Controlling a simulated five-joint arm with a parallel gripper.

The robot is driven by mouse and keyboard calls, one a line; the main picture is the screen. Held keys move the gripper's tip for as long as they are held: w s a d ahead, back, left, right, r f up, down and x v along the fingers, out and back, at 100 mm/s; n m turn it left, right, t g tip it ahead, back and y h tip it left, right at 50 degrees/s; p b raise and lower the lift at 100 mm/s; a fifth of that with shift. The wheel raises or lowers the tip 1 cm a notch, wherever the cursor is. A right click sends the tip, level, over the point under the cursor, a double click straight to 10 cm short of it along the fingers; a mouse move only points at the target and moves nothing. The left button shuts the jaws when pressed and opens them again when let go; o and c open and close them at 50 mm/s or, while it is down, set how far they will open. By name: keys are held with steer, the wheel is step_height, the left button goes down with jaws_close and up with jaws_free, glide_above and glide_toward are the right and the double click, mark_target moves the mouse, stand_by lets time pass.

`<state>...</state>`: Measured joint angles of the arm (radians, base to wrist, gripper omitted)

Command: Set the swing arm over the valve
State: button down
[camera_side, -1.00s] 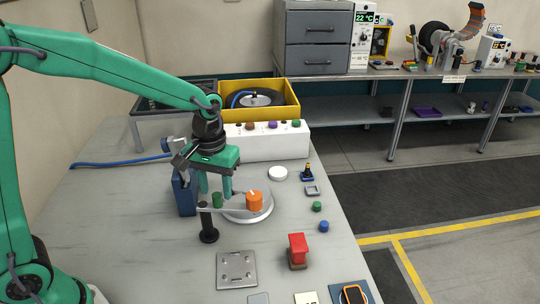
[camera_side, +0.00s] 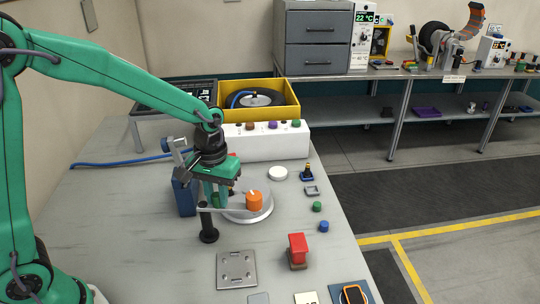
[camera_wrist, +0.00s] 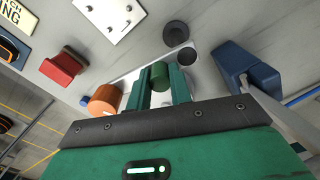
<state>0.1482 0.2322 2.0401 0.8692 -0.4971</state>
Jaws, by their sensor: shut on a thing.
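The swing arm (camera_side: 232,210) is a thin light bar on a black upright post (camera_side: 208,226), with an orange cylinder (camera_side: 254,202) at its right end. The orange cylinder also shows in the wrist view (camera_wrist: 104,99). The bar's right end is above a round pale plate (camera_side: 264,211). A green knob (camera_wrist: 160,76) stands on the bar between post and cylinder. My gripper (camera_side: 217,199) is shut on this knob, with a finger on each side in the wrist view (camera_wrist: 160,78). I cannot make out the valve for certain.
A dark blue block (camera_side: 183,193) stands close left of my gripper. A red block (camera_side: 298,248) and a square metal plate (camera_side: 237,270) are nearer the front. A white box (camera_side: 270,143) with coloured knobs and a yellow bin (camera_side: 288,96) are behind. The left tabletop is mostly clear.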

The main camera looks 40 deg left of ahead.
steer(key=shift+n, duration=0.3)
steer(key=n, duration=0.3)
steer(key=shift+w+a, duration=0.4)
steer(key=shift+w+a+n, duration=0.1)
steer(key=shift+a+n, duration=0.4)
steer(key=shift+n, duration=1.25)
steer(key=shift+w+a+n, duration=0.1)
steer(key=shift+a+n, duration=0.4)
steer(key=shift+n, duration=1.2)
steer(key=shift+w+a+n, duration=0.1)
steer(key=shift+a+n, duration=0.4)
steer(key=shift+n, duration=1.25)
steer(key=c, duration=1.3)
jaws_free()
steer(key=shift+o, duration=0.2)
steer(key=shift+r, duration=0.15)
